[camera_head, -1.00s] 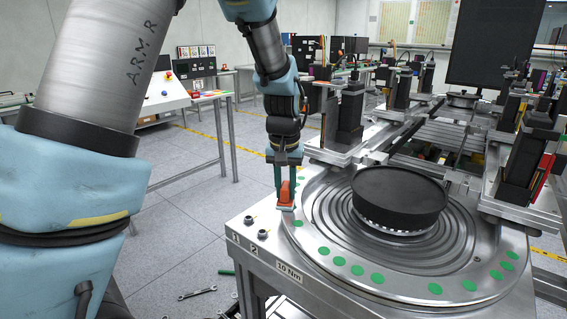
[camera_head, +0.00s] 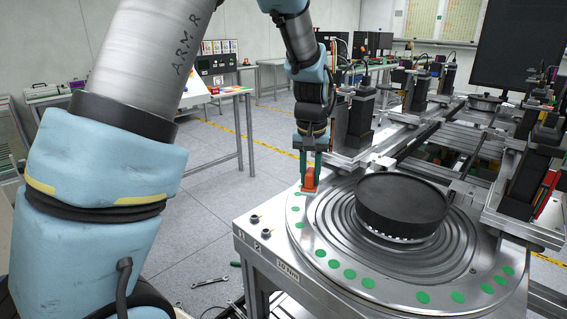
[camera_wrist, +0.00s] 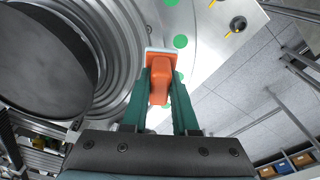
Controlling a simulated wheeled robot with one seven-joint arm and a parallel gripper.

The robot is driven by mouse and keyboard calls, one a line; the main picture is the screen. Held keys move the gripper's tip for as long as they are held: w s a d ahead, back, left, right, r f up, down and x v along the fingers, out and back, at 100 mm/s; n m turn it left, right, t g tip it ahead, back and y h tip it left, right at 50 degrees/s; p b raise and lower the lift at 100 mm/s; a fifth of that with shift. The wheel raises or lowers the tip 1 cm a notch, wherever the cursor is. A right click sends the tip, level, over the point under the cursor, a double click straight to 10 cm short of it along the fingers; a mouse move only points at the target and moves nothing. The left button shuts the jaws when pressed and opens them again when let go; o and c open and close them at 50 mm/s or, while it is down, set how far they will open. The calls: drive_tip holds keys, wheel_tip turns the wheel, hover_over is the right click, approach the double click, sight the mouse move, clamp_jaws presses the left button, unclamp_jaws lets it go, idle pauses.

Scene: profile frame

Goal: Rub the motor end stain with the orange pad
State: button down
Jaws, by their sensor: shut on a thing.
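The orange pad (camera_head: 309,181) is held upright between the green fingers of my gripper (camera_head: 311,176), above or on the left rim of the round metal turntable (camera_head: 345,215). In the wrist view the orange pad (camera_wrist: 159,82) sits between both fingers of my gripper (camera_wrist: 161,75), with its pale base toward the rim. I cannot tell whether the base touches the metal. Green dots (camera_head: 349,274) lie along the rim, some close to the pad. I cannot make out a stain or which end is the motor end.
A black round drum (camera_head: 402,200) stands on the turntable, right of my gripper. Black fixtures (camera_head: 361,115) on metal plates stand behind it. Two dark knobs (camera_head: 265,233) are on the bench's left corner. A wrench (camera_head: 210,282) lies on the floor.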

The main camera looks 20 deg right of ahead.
drive_tip(key=shift+r+p, duration=1.2)
drive_tip(key=shift+r, duration=0.65)
drive_tip(key=shift+w+f, duration=0.1)
